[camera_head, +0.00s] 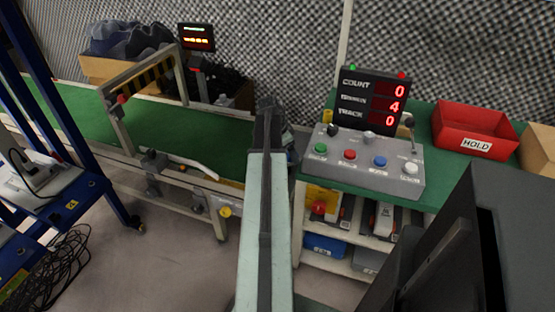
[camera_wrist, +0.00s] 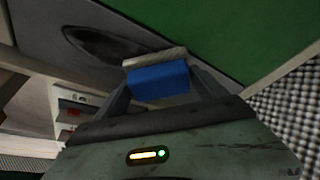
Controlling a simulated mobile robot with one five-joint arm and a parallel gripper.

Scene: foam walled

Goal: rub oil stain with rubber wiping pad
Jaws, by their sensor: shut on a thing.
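My gripper (camera_wrist: 162,88) is shut on the rubber wiping pad (camera_wrist: 158,80), a blue block with a pale tan strip along its far edge. A dark oval patch, which looks like the oil stain (camera_wrist: 98,42), lies on a grey surface in the wrist view. The pad is just right of the patch's right end, and its tan edge faces the grey surface. I cannot tell whether it touches. In the head view my arm reaches forward to the gripper (camera_head: 267,112) between the green belt and the control box; the pad and stain are hidden there.
A green conveyor belt (camera_head: 170,128) with a striped gate (camera_head: 150,85) lies left. A grey button box (camera_head: 365,162), a counter display (camera_head: 373,100) and a red HOLD bin (camera_head: 472,130) stand on the right bench. A blue rack (camera_head: 75,190) is at far left.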

